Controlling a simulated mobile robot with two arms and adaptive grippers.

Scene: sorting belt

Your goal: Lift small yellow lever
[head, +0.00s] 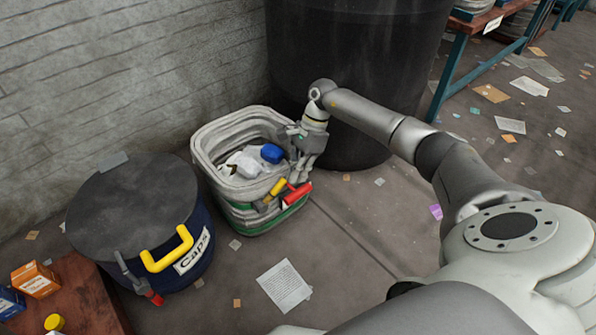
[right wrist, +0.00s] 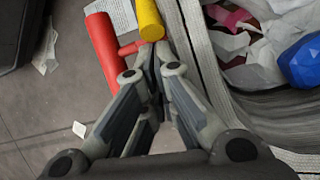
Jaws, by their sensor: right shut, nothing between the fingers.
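The small yellow lever (head: 277,188) sits at the front rim of the grey ribbed bin (head: 208,165), beside a red handle (head: 298,194). In the right wrist view the yellow lever (right wrist: 147,18) is at the top centre, with the red handle (right wrist: 102,45) just left of it. My right gripper (head: 301,176) is at the bin's right rim, pointing down, shut and empty. In the wrist view my fingertips (right wrist: 152,62) are close below the lever; whether they touch it or the red handle's crossbar, I cannot tell. My left gripper is out of view.
The bin holds white crumpled waste (head: 243,165) and a blue item (head: 271,153). Left is a lidded "Caps" bin (head: 201,242) with a large yellow handle (head: 164,254). A big dark barrel (head: 345,60) stands behind my gripper. Papers litter the floor in front.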

